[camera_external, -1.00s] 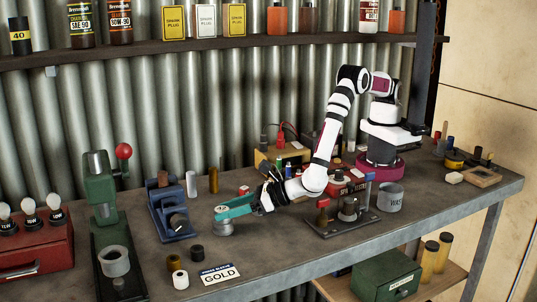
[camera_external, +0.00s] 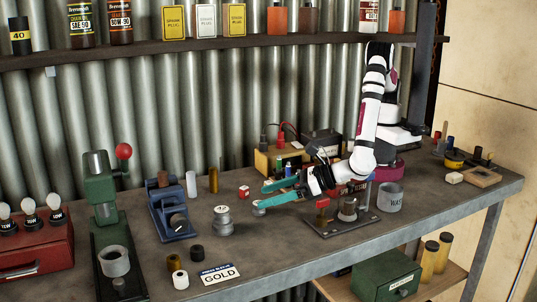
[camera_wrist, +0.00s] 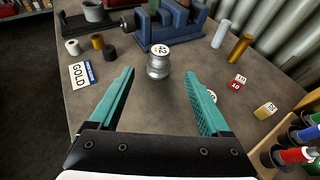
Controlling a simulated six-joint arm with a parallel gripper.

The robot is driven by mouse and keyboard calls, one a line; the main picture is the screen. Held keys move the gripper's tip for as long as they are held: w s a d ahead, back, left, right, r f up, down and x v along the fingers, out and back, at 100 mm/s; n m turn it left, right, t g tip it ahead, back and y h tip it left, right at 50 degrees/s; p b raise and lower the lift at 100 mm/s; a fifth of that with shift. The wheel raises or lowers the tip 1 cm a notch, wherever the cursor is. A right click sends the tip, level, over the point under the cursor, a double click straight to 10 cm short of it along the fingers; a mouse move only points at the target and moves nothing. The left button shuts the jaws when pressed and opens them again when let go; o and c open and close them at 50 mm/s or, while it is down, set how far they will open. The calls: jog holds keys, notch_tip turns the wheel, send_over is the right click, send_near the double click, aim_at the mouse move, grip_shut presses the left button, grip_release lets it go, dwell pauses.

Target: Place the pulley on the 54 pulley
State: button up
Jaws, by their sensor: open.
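A grey metal pulley stack (camera_external: 223,220) stands upright on the bench. Its top pulley carries a white label reading 42 in the wrist view (camera_wrist: 161,50). That pulley rests on a wider grey pulley (camera_wrist: 158,72), whose own label is covered. My gripper (camera_external: 262,196) is open and empty, to the right of the stack and apart from it. In the wrist view its teal fingers (camera_wrist: 160,75) are spread wide, with the stack ahead of them. Another small grey pulley (camera_external: 259,210) sits by the lower finger, mostly hidden behind the right finger in the wrist view.
A blue vise (camera_external: 172,212) stands behind and left of the stack. A GOLD card (camera_external: 219,273) and several small bushings (camera_external: 180,279) lie in front. A red block (camera_external: 244,191) is behind. A dark fixture plate (camera_external: 345,222) lies at right. Bench around the stack is bare.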

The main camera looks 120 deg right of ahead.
jog(key=s+d+r+m+g+h, duration=0.2)
jog(key=s+d+r+m+g, duration=0.2)
jog(key=d+r+m, duration=0.45)
jog(key=s+d+r+m+g+y, duration=0.1)
jog(key=s+d+r+m+g, duration=0.15)
jog(key=s+d+m, duration=0.45)
jog(key=s+d+r+m+g+y, duration=0.1)
jog(key=s+d+m+g, duration=0.35)
jog(key=s, duration=0.45)
jog(key=s+a+m+y, duration=0.3)
jog(key=s+m+y, duration=0.1)
jog(key=s+m, duration=0.3)
jog(key=s+a+r+m+y, duration=0.1)
jog(key=s+a+m+y, duration=0.3)
jog(key=s+m, duration=0.4)
jog(key=s+y, duration=0.1)
jog(key=s, duration=0.1)
jog(key=shift+s+a+r+g, duration=0.25)
jog(key=shift+s+g, duration=0.05)
jog(key=shift+s, duration=0.05)
